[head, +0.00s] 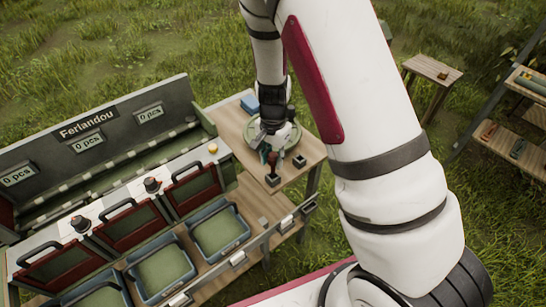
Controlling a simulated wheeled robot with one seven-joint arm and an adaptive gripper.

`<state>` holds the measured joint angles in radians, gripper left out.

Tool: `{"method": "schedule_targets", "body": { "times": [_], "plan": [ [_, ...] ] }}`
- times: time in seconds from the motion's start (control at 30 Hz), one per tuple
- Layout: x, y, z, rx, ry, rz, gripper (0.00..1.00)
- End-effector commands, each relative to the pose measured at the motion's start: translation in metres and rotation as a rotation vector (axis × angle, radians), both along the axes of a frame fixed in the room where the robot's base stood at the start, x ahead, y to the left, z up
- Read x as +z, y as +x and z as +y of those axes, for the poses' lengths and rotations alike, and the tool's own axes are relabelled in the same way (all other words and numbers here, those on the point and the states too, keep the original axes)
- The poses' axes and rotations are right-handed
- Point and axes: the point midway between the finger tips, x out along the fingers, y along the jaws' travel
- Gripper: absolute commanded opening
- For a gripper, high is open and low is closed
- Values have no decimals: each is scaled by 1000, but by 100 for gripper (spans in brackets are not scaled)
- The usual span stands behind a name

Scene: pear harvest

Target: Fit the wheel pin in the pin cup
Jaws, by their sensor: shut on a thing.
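My gripper (271,152) is at the wooden side table, pointing down over its front part. It is shut on a small dark reddish piece (273,160), which looks like the wheel pin; the fingers partly hide it. A small dark block (273,181) sits on the table just below the held piece. A second small dark block (299,161) sits to the right. Which block is the pin cup is too small to tell, and I cannot tell whether the held piece touches the nearer block.
A green round plate (292,142) lies under and behind my gripper. A blue box (250,104) stands at the table's back left. The green sorting machine (100,140) with blue-rimmed bins (218,231) fills the left. A small wooden table (432,70) and shelves (510,150) stand at right.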

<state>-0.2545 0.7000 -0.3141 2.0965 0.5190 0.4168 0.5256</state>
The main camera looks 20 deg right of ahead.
Motion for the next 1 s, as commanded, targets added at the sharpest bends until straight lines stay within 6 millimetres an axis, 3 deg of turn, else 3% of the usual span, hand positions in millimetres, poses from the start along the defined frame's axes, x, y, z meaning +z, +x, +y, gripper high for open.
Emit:
{"method": "schedule_targets", "body": {
  "times": [1.0],
  "plan": [
    [-19, 0, 0, 0, 0, 0, 0]
  ]
}}
